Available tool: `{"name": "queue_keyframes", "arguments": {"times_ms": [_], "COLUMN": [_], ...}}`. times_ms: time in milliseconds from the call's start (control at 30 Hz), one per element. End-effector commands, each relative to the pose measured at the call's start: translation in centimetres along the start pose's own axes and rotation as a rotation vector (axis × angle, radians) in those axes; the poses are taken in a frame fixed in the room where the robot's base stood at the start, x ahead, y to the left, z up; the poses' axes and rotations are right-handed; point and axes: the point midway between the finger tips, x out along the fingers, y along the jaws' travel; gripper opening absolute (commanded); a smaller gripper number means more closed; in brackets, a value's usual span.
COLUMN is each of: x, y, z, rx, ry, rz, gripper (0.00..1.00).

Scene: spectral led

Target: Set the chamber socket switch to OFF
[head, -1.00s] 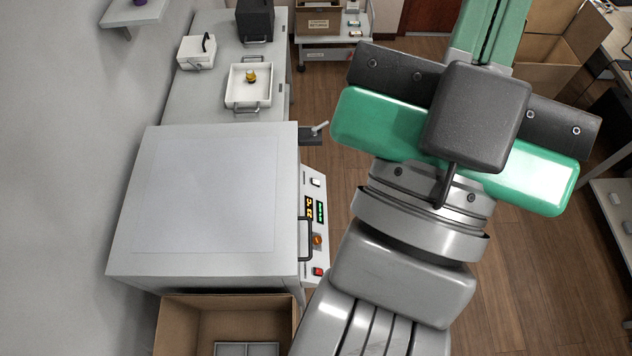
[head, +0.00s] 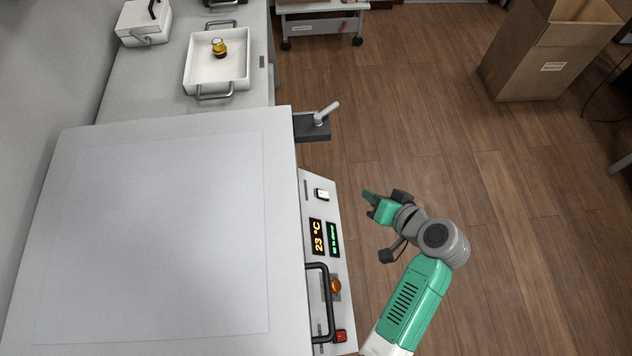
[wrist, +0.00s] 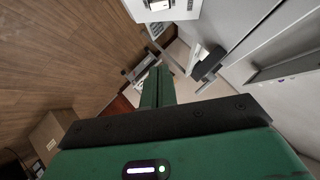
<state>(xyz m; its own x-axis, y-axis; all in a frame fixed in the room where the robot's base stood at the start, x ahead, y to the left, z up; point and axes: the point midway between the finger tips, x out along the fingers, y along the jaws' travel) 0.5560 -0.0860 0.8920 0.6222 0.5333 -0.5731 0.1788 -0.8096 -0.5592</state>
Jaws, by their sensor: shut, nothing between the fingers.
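The chamber (head: 165,240) is a large pale box at the left. Its front control panel (head: 308,187) carries a white rocker switch (head: 322,194) near the far end, two lit displays, an orange knob (head: 336,286) and a red switch (head: 340,336). I cannot read which switch is labelled socket, nor its position. My gripper (head: 369,199) is shut and empty, to the right of the panel and apart from it. In the wrist view, the shut green fingers (wrist: 158,87) point past the panel (wrist: 165,12), whose white switch (wrist: 158,4) is partly cut off.
A dark bracket with a grey lever (head: 314,124) juts from the chamber's far right corner. A dark handle (head: 319,300) stands out beside the panel. A white tray (head: 240,78) sits on the bench behind. Open wood floor (head: 430,120) lies to the right.

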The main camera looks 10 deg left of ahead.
Motion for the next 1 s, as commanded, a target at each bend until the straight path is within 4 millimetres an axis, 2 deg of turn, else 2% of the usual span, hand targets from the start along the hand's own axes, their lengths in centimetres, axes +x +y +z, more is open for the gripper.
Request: {"name": "queue_keyframes", "arguments": {"times_ms": [33,67,267,367,767,1000], "x": [0.7,0.7,1.0,2.5,11.1,13.1], "y": [0.9,1.0,0.9,0.9,0.7,0.6], "z": [1.3,1.6,1.7,1.8,2.0,4.3], "rx": [0.017,0.024,0.027,0.027,0.024,0.027], "ry": [-0.01,-0.016,-0.021,-0.023,-0.021,-0.02], "rz": [-0.014,-0.02,-0.027,-0.027,-0.025,-0.024], "gripper": [0.0,0.0,0.0,0.0,0.0,0.0]}}
